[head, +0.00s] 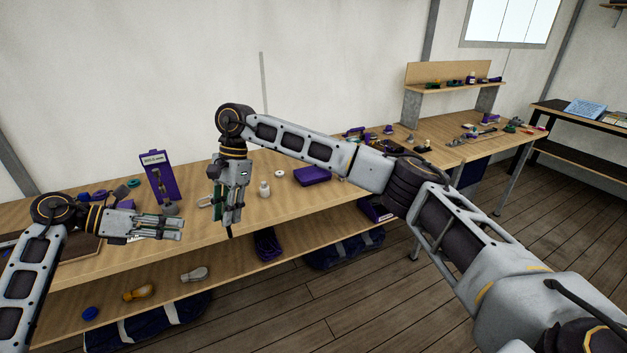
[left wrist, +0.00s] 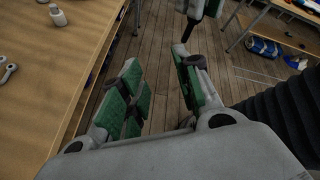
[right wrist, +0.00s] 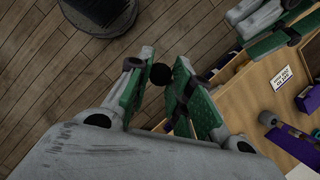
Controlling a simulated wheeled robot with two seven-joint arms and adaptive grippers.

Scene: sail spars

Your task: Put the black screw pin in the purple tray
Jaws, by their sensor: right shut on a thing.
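The black screw pin (head: 229,231) is held in my right gripper (head: 229,221), pointing down at the front edge of the bench. In the right wrist view its round dark end (right wrist: 161,74) shows between the fingertips, and in the left wrist view the dark pin (left wrist: 188,30) hangs below the fingers. The purple tray (head: 312,175) lies on the bench, right of my right gripper and partly behind my right arm. I cannot see inside it. My left gripper (head: 181,228) is open and empty at the bench's front edge, left of the right one.
A white bottle (head: 264,190) and a small white ring (head: 280,173) stand between my right gripper and the tray. A grey shackle (head: 204,201) lies left of the right gripper. A purple display stand (head: 160,177) is behind.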

